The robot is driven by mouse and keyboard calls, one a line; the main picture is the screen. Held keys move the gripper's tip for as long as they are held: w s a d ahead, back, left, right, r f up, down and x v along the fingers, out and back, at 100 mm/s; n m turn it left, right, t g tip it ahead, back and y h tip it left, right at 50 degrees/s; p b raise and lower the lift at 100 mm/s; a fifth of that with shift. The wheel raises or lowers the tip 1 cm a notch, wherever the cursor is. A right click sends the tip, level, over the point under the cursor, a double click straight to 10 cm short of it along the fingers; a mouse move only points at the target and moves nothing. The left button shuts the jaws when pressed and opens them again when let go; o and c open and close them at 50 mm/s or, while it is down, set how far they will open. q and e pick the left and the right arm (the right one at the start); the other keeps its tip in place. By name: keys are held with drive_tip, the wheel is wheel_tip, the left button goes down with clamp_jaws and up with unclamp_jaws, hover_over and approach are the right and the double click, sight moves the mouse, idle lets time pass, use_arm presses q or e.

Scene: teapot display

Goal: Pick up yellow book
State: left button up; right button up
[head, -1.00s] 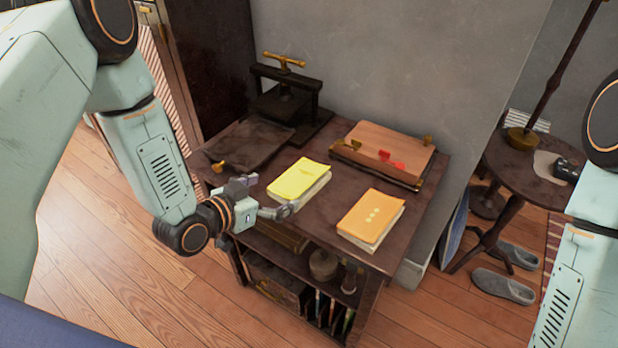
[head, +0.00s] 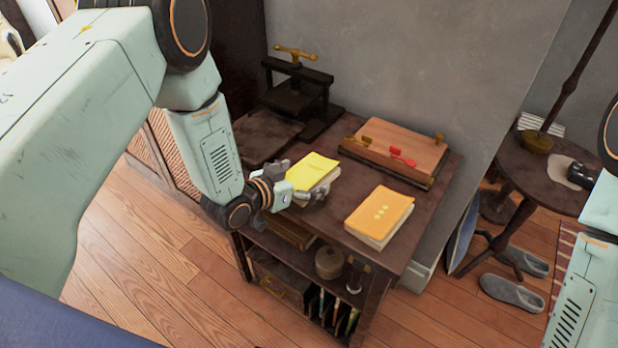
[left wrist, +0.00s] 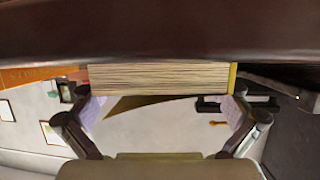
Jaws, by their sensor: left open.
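The yellow book (head: 313,168) lies flat near the front edge of the dark wooden table, left of the orange book. My left gripper (head: 303,182) is open at the book's near end, with one finger on each side of it. In the left wrist view, which looks upside down, the book's page edge (left wrist: 160,79) faces me between the open fingers (left wrist: 163,110). I cannot tell whether the fingers touch it. My right arm shows at the right edge; its gripper is out of view.
The orange book (head: 380,210) lies to the right on the table (head: 330,230). A wooden board with clips (head: 400,152) and a dark press (head: 296,95) stand behind. A shelf below holds a pot and books. A round side table (head: 540,185) is at right.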

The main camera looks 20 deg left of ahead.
use_arm(q)
drive_tip(key=shift+a+f, duration=0.1)
drive_tip(key=shift+a, duration=0.1)
drive_tip(key=c, duration=0.3)
drive_tip(key=shift+d, duration=0.15)
drive_tip(key=c, duration=0.8)
drive_tip(key=shift+c, duration=0.2)
